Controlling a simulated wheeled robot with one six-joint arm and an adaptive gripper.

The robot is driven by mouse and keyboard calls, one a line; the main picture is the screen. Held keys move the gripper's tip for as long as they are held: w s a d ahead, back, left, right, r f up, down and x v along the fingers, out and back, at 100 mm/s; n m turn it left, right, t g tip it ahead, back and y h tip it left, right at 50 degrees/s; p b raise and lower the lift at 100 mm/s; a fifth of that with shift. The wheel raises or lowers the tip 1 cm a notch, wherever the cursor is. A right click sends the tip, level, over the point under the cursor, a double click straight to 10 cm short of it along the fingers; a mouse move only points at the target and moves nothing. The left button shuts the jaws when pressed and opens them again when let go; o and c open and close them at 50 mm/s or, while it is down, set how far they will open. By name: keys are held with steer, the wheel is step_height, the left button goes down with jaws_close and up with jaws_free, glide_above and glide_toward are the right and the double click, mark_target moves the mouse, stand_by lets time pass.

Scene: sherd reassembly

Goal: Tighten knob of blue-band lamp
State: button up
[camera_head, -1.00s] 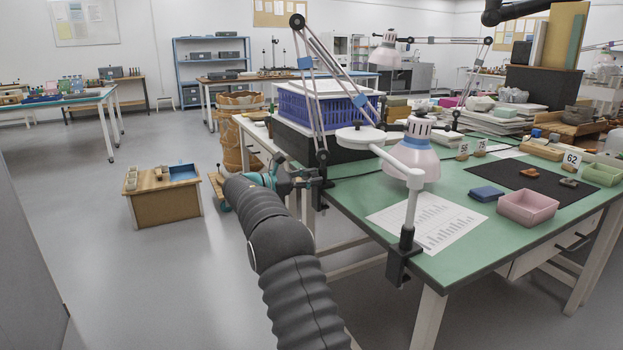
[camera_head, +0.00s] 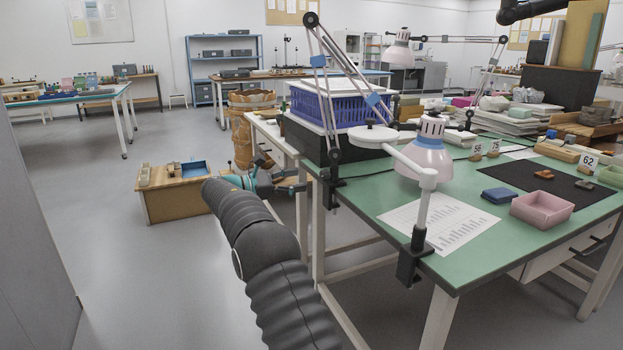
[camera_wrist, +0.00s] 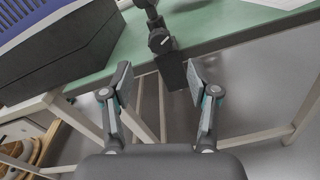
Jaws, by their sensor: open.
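In the wrist view the lamp's dark round knob (camera_wrist: 159,41) with a white mark sits above the black clamp (camera_wrist: 172,72), beyond the fingertips. My gripper (camera_wrist: 160,80) is open and empty, its two fingers spread left and right below the knob, touching nothing visible. In the head view my gripper (camera_head: 298,186) is just left of the clamp.
A second white lamp arm (camera_head: 427,180) with a black clamp (camera_head: 412,260) stands at the table's near corner. A blue crate (camera_head: 330,108) on a black box is behind the knob. A pink tray (camera_head: 543,208) lies on the table (camera_head: 470,250). Floor is open at left.

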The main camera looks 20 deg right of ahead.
steer(key=shift+a, duration=1.6)
steer(key=shift+r, duration=0.1)
